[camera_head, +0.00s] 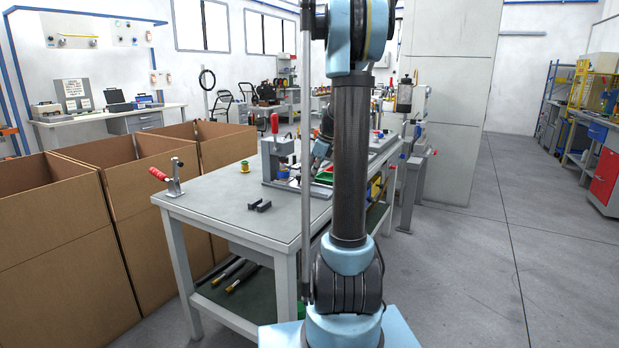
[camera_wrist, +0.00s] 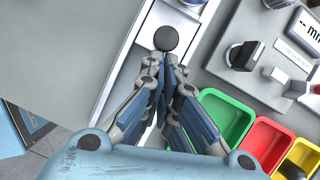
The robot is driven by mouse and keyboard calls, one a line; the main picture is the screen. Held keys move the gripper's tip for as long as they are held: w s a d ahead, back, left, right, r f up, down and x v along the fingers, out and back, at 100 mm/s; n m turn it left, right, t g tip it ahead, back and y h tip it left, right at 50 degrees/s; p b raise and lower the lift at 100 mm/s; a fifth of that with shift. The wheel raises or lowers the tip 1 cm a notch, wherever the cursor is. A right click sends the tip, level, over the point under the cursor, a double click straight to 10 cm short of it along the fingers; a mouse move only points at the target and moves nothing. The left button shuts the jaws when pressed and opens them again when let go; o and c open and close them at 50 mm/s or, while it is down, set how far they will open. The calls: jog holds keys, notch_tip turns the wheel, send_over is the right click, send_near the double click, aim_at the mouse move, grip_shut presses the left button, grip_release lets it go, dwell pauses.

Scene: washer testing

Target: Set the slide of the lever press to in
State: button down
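In the wrist view, a round black knob (camera_wrist: 166,38) lies just beyond my gripper's fingertips, over a pale metal channel (camera_wrist: 146,55) that looks like the press slide's track. My gripper (camera_wrist: 162,62) points at the knob with its fingers drawn together and nothing visible between them. I cannot tell whether the tips touch the knob. In the head view, a grey fixture with a red upright handle (camera_head: 275,125), perhaps the lever press, stands on the workbench (camera_head: 215,200). My arm hides much of the area to its right, and the slide's position is unclear there.
In the wrist view, green (camera_wrist: 222,115), red (camera_wrist: 262,142) and yellow (camera_wrist: 302,158) bins sit right of my gripper, below a grey device with a black knob (camera_wrist: 243,55). A red-handled clamp (camera_head: 173,180) and black blocks (camera_head: 260,205) are on the bench. Cardboard boxes (camera_head: 50,240) stand left.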

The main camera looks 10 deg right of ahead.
jog(key=shift+d, duration=0.25)
jog(key=d, duration=0.1)
jog(key=s+d, duration=0.1)
jog(key=d, duration=0.1)
jog(key=shift+s+d+r, duration=0.35)
jog(key=shift+s+r, duration=0.05)
jog(key=v, duration=0.9)
jog(key=s+a+f+n+h, duration=0.1)
jog(key=s+a+n, duration=0.5)
jog(key=s, duration=0.4)
jog(key=s+a+f+n+h, duration=0.1)
jog(key=s+a+f+n, duration=0.1)
jog(key=s+f+n, duration=0.6)
jog(key=s+a+f+n+h, duration=0.2)
jog(key=s+f+n, duration=0.7)
jog(key=s, duration=0.8)
jog(key=shift+s+a+f, duration=0.2)
jog(key=shift+s+f, duration=0.05)
jog(key=shift+s, duration=0.1)
